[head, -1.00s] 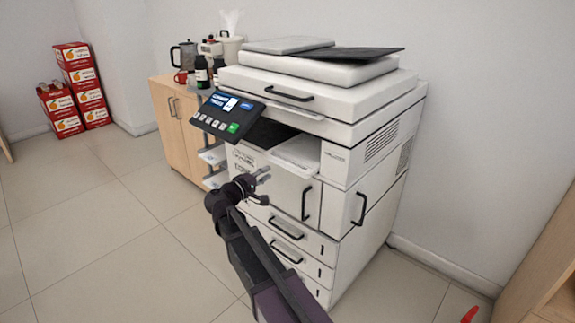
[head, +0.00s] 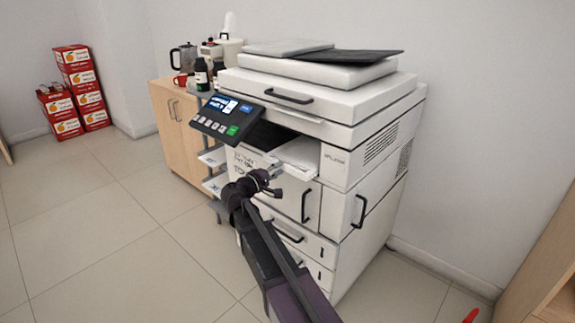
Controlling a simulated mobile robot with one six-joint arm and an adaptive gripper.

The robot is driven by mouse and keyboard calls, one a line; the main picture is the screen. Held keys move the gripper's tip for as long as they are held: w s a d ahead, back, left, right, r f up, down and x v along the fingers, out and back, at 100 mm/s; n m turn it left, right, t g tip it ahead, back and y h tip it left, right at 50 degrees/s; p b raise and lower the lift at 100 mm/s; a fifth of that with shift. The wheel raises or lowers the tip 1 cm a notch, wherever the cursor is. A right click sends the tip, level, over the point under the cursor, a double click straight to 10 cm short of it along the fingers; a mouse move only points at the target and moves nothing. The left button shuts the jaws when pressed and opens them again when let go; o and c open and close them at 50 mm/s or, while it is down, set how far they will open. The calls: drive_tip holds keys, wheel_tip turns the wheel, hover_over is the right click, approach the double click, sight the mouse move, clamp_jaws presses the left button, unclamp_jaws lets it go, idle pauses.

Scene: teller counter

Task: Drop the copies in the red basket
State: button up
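White paper sheets (head: 300,152), which look like the copies, lie in the output slot of the white copier (head: 330,112). My gripper (head: 276,183) is just in front of and below this slot, at the copier's front. Its fingers look apart, with nothing seen between them, though they are small and dark here. I cannot tell if it touches the paper edge. A red piece (head: 470,316) shows at the bottom right edge, cut off by the frame; I cannot tell whether it is the red basket.
The control panel (head: 228,116) juts out at the copier's left. A wooden cabinet (head: 176,125) with a coffee pot, red mug and bottles stands behind it. Red cartons (head: 80,88) are stacked at the far left. The tiled floor (head: 100,225) at left is clear.

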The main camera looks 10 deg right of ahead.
sight(286, 164)
drive_tip(key=shift+x, duration=2.15)
drive_tip(key=shift+c, duration=0.2)
clamp_jaws()
drive_tip(key=shift+r+p, duration=1.3)
